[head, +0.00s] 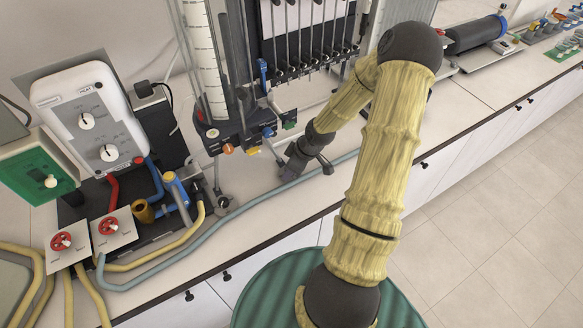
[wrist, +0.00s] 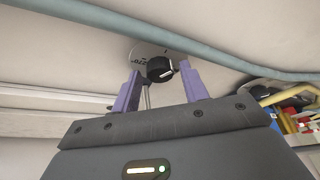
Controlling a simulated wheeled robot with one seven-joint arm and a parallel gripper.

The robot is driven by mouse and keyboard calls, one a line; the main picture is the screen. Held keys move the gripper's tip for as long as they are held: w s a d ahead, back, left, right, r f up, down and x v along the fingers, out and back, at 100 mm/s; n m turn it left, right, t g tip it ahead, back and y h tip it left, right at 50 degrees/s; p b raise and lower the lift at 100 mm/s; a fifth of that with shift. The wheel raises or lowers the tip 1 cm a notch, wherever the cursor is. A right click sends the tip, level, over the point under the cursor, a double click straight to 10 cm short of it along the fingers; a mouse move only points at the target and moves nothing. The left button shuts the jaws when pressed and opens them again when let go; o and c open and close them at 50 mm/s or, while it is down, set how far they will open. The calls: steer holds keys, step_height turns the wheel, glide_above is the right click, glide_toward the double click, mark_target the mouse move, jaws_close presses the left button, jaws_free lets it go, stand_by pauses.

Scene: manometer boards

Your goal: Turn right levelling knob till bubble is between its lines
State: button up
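My gripper (wrist: 160,73) shows in the wrist view with its two purple fingers apart. A round black knob (wrist: 160,68) with a pale line on its face sits between the fingertips, with a small gap visible on either side. A light marked disc (wrist: 143,51) lies behind the knob. Whether this is the right levelling knob is not certain. In the head view, my gripper (head: 290,172) is low over the bench at the foot of the manometer board (head: 257,22) and hides what is between its fingers. I cannot make out the bubble or its lines in either view.
A blue-grey hose (head: 240,213) runs along the bench front, close to my gripper. A measuring cylinder stand (head: 225,137) with coloured fittings stands left of it. A white control box (head: 88,115) and red valves (head: 108,226) are further left. The bench front at right is clear.

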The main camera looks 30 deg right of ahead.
steer(key=shift+o, duration=0.2)
steer(key=p+v, duration=0.2)
steer(key=v, duration=1.5)
steer(key=shift+r, duration=0.2)
steer(key=s+a+r+m+h, duration=0.1)
steer(key=s+a+r+m, duration=0.1)
steer(key=a, duration=0.6)
steer(key=s+a+r+m+g+h, duration=0.1)
steer(key=s+a+r+m, duration=0.2)
steer(key=a, duration=0.6)
steer(key=s+m, duration=0.2)
steer(key=shift+s+a+m+h, duration=0.2)
steer(key=shift+a+m+h, duration=0.1)
steer(key=shift+h, duration=0.1)
stand_by(0.8)
